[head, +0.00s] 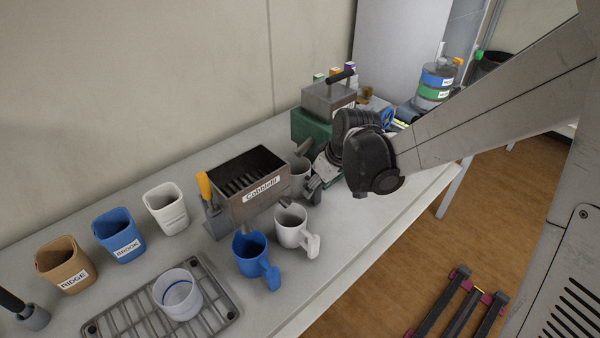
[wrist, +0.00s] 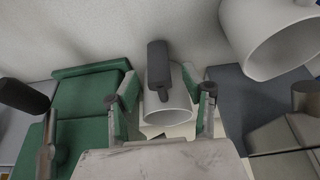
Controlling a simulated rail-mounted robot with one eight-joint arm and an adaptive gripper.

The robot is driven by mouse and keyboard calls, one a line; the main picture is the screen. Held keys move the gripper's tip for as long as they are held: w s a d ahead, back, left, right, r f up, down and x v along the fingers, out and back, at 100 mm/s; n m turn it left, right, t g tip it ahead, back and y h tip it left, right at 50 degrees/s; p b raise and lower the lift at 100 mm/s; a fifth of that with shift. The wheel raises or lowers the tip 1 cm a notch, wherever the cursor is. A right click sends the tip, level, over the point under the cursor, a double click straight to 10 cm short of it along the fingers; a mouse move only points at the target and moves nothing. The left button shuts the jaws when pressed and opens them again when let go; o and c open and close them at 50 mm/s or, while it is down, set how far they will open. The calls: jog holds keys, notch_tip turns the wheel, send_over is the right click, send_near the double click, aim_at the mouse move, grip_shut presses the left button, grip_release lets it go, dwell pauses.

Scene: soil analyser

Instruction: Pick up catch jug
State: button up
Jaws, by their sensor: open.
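Three handled jugs stand along the Cobblefil box, and none shows a readable "catch" label. A grey jug (head: 299,174) with a dark handle is at the box's right end, partly hidden by my gripper (head: 318,176). In the wrist view this jug (wrist: 166,110) lies between the two spread fingers of my gripper (wrist: 165,102), with its handle pointing up the picture. The fingers are open, one on each side; I cannot tell whether they touch it. A white jug (head: 291,228) and a blue jug (head: 250,252) stand nearer the front edge. The white jug shows at upper right in the wrist view (wrist: 262,40).
The Cobblefil box (head: 245,188) stands close to the jugs, with an orange-handled scoop (head: 207,195) at its left. A green case (head: 305,126) with a grey handled box is behind my gripper. Cups and a wire rack (head: 140,310) fill the left.

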jog(key=shift+x, duration=1.25)
grip_shut()
